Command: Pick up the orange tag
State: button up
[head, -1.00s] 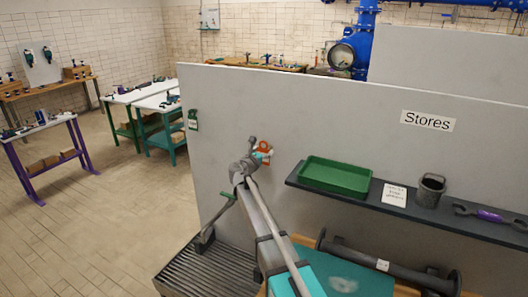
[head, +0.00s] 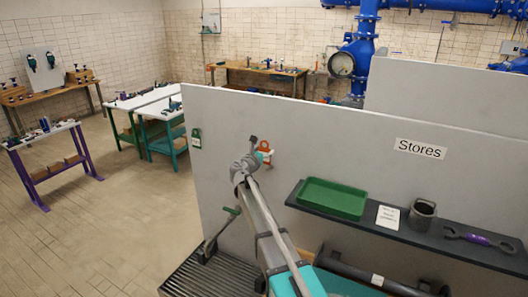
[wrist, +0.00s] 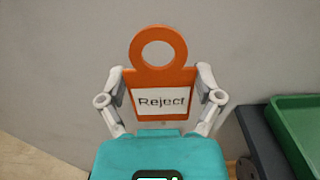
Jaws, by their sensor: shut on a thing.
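The orange tag (wrist: 137,77) has a round ring at its top and a white label reading "Reject". In the wrist view it stands upright between the two grey fingers of my gripper (wrist: 161,88), which is shut on its sides. In the head view the tag (head: 264,146) shows small at the end of my arm, in front of the grey partition. My gripper (head: 262,156) is partly hidden there behind my wrist. I cannot tell the gap between tag and partition.
A dark shelf (head: 455,245) to the right holds a green tray (head: 333,198), a card, a grey cup (head: 422,214) and a spanner (head: 480,238). Open floor lies left.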

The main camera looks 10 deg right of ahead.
jog(key=shift+r, duration=0.3)
jog(key=shift+f, duration=0.15)
dwell(0.5)
